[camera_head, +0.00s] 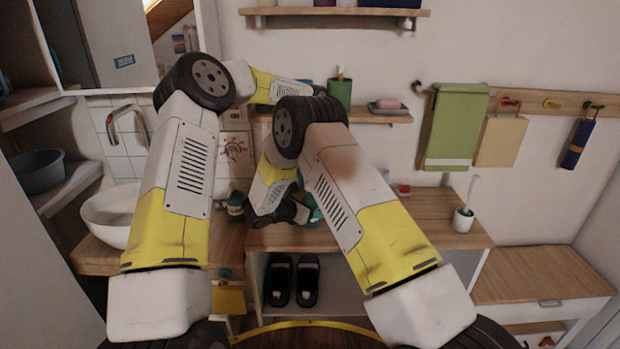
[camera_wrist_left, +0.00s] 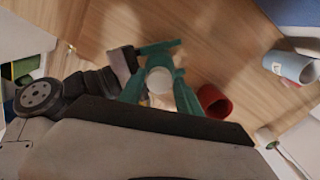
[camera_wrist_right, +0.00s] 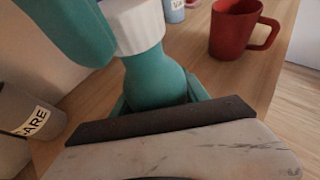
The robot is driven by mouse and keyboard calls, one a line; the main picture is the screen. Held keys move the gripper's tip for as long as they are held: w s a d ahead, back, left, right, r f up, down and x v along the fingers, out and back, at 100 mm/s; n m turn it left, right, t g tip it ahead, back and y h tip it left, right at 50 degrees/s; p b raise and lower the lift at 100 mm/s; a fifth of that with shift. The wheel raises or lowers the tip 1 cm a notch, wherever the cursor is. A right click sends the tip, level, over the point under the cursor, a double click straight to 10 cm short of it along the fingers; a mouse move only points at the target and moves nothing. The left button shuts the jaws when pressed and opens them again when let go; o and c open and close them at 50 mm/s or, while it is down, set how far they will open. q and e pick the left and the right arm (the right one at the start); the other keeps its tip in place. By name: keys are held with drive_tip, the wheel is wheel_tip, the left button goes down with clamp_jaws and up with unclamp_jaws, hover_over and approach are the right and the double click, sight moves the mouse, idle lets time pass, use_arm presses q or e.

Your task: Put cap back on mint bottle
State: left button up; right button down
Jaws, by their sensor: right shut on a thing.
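The mint bottle (camera_wrist_right: 155,80) is in the right wrist view, with a white cap (camera_wrist_right: 137,24) at its top. My right gripper (camera_wrist_right: 158,92) is shut on the bottle's body, one teal finger on each side. In the left wrist view the round white cap (camera_wrist_left: 159,80) shows from above, between the two teal fingers of my left gripper (camera_wrist_left: 159,76). These fingers stand apart around the cap. One teal finger also shows close beside the cap in the right wrist view. Whether the cap is fully seated cannot be told. My arms hide most of this in the head view.
A red mug (camera_wrist_right: 232,28) stands on the wooden counter (camera_head: 420,222) near the bottle. A grey cup with lettering (camera_wrist_right: 28,118) stands at the left of the right wrist view. A white brush holder (camera_head: 463,219) is at the counter's right. A white basin (camera_head: 108,212) is at the left.

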use_arm(q)
drive_tip(key=shift+o, duration=0.9)
drive_tip(key=shift+r, duration=0.15)
wheel_tip(320, 180, up, 4)
drive_tip(key=shift+r, duration=0.15)
drive_tip(key=shift+c, duration=0.2)
